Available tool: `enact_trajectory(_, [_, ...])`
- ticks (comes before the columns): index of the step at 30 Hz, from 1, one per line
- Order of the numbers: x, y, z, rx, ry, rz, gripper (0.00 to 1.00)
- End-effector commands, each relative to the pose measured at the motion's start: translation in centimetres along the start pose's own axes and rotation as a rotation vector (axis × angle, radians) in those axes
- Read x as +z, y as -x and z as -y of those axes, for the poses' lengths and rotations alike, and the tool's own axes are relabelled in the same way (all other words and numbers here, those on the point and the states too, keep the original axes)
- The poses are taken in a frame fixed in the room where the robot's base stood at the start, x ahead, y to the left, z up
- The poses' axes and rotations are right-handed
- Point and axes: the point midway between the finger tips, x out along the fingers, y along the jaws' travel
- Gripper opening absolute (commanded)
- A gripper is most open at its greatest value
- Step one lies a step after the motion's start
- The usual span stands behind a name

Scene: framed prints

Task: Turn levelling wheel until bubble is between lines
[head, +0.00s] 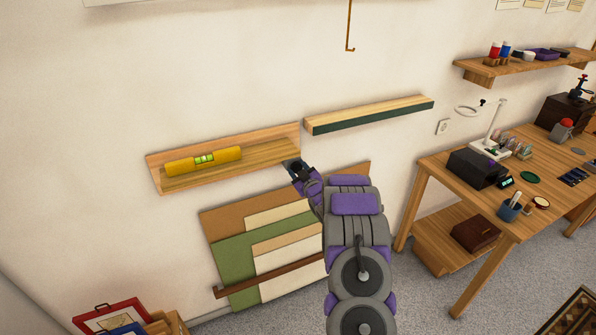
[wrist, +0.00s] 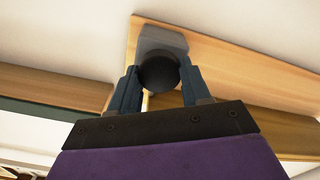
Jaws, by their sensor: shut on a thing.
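A yellow spirit level (head: 204,161) with a green vial (head: 204,159) lies on a wooden wall ledge (head: 235,173). The vial is too small to tell where the bubble sits against its lines. My gripper (head: 296,168) is at the right end of the ledge. In the wrist view its two fingers stand on either side of a round black levelling wheel (wrist: 158,72) and are shut on it. The wheel sits against a grey block (wrist: 163,40) at the end of the wooden ledge. In the head view my gripper mostly hides the wheel.
A second shelf (head: 370,114) with a dark green front edge is on the wall to the right. Boards (head: 235,262) lean below the ledge. A workbench (head: 450,170) with tools stands at the right.

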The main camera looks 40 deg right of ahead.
Motion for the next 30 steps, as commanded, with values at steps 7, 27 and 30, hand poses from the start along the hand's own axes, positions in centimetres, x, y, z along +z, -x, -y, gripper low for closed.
enact_trajectory(7, [0.3, 0.1, 0.2, -0.003, -0.001, 0.006, 0.17])
enact_trajectory(27, [-0.1, 0.6, 0.1, -0.001, 0.001, 0.002, 0.73])
enact_trajectory(30, [-0.2, 1.5, 0.0, 0.0, -0.001, 0.001, 0.73])
